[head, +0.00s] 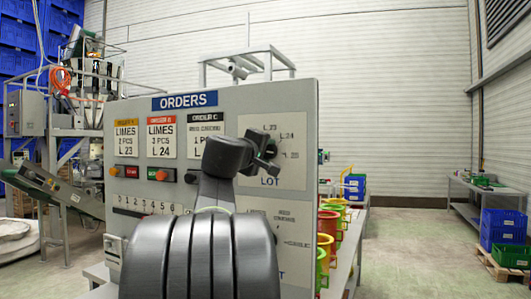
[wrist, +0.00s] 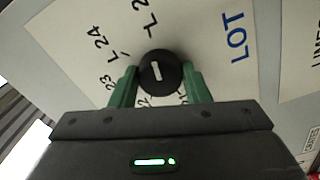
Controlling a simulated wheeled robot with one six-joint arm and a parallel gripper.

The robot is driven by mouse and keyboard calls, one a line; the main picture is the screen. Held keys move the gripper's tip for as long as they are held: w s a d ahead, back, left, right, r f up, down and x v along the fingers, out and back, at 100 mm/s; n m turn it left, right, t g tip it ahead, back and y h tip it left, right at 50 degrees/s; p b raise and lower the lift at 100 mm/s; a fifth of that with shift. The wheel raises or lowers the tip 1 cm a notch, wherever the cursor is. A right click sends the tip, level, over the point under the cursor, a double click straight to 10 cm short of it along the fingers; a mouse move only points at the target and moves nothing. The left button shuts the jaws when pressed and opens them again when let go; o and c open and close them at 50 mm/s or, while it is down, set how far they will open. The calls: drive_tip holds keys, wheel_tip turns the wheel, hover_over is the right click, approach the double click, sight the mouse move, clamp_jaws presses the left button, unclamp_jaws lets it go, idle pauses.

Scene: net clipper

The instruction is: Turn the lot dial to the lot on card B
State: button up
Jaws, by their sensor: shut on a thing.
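The lot dial (wrist: 157,72) is a round black knob with a white bar, on a pale plate (wrist: 215,75) marked LOT. In the wrist view its bar runs nearly up and down, one end towards a partly cut-off "L 2" label; I cannot tell which end is the pointer. The L 24 label lies to its upper left. My gripper (wrist: 160,85) has its green fingers shut on the knob from both sides. In the head view my gripper (head: 268,152) is in front of the lot plate (head: 292,180) and hides most of the dial. Card B (head: 161,138) reads limes, 3 pcs, apparently L 24.
Card A (head: 126,140) and card C (head: 206,128) flank card B under the ORDERS sign (head: 185,101). Buttons and a numbered scale sit below the cards. Coloured bins (head: 327,222) stand right of the panel. My arm hides the panel's lower middle.

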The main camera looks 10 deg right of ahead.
drive_tip(key=shift+n, duration=0.3)
drive_tip(key=shift+n+p, duration=1.55)
drive_tip(key=shift+n, duration=3.05)
drive_tip(key=o, duration=1)
drive_tip(key=shift+c, duration=0.2)
